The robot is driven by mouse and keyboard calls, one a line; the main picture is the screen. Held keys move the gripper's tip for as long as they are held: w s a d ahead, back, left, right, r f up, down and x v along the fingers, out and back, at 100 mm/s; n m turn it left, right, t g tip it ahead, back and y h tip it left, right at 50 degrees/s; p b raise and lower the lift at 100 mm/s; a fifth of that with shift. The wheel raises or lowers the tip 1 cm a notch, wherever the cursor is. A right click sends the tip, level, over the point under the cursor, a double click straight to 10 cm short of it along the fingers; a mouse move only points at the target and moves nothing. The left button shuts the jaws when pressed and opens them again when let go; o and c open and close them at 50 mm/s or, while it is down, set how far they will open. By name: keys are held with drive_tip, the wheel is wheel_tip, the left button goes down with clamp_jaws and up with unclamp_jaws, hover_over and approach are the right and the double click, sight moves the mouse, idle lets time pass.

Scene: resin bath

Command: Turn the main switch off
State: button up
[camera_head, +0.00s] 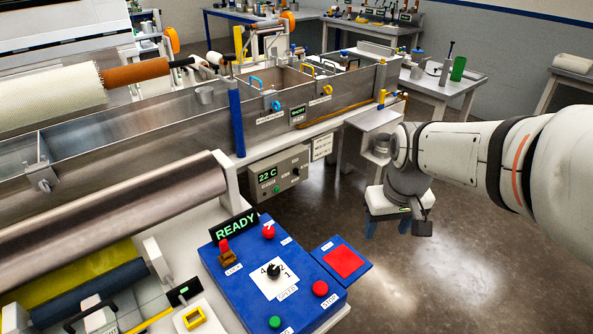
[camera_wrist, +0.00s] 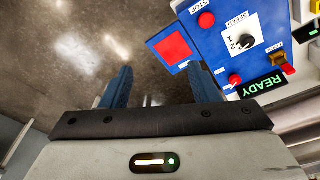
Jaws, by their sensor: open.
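A blue control panel (camera_head: 225,278) stands at the lower middle, with a lit READY sign (camera_head: 234,228). It carries a red knob (camera_head: 268,231), a red-topped lever on a brown base (camera_head: 226,252), a black speed dial (camera_head: 273,271), a red stop button (camera_head: 320,288) and a green button (camera_head: 274,322). I cannot tell from the labels which is the main switch. My gripper (camera_head: 387,226) is open and empty, pointing down to the right of the panel over the floor. In the wrist view, its fingers (camera_wrist: 162,86) are spread, with the panel (camera_wrist: 208,42) beyond them at upper right.
A red square pad on a blue plate (camera_head: 342,262) juts from the panel's right side. A grey 22 C box (camera_head: 279,172) sits behind the panel, below the metal bath (camera_head: 345,98). Rollers (camera_head: 115,218) fill the left. Open floor (camera_head: 450,275) lies at right.

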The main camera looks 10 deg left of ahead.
drive_tip(key=w+a+f+n+p, duration=0.2)
drive_tip(key=w+a+n, duration=0.1)
drive_tip(key=w+a, duration=0.6)
drive_tip(key=n+g+p, duration=0.2)
drive_tip(key=n+p, duration=0.1)
drive_tip(key=n, duration=0.3)
hover_over(269, 229)
wheel_tip(269, 229, down, 13)
drive_tip(key=shift+s+f, duration=0.1)
drive_tip(key=shift+f, duration=0.1)
wheel_tip(269, 229, down, 7)
drive_tip(key=shift+r+p, duration=0.15)
drive_tip(key=shift+p, duration=0.4)
drive_tip(key=shift+f, duration=0.65)
